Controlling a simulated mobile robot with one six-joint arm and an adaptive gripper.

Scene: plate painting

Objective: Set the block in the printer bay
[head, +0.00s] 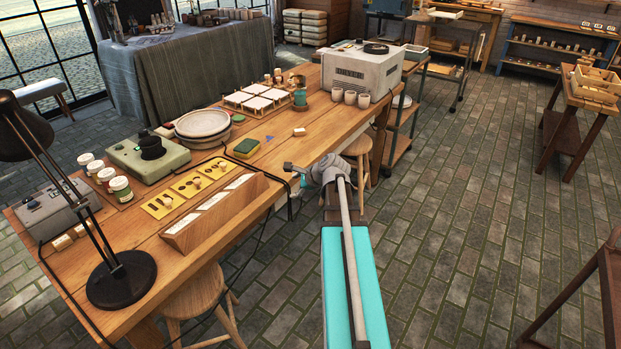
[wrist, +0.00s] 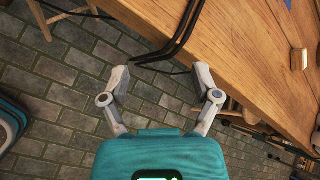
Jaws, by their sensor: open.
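A small pale block (head: 299,131) lies on the wooden table near its right front part. It also shows in the wrist view (wrist: 299,59), at the right side on the tabletop. My gripper (head: 293,177) is at the table's front edge. In the wrist view its two grey fingers (wrist: 160,76) are spread wide with nothing between them, over the floor beside the table edge. More small pale blocks (head: 66,240) sit by the grey box (head: 45,208) at the table's left end. I cannot tell which thing is the printer bay.
The wooden table (head: 262,165) holds a sponge (head: 247,147), yellow cards (head: 163,204), a green device (head: 150,155), stacked plates (head: 203,125) and a black lamp (head: 122,280). A dryer (head: 361,70) and cups stand at the far end. Black cables (wrist: 178,45) hang at the table edge.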

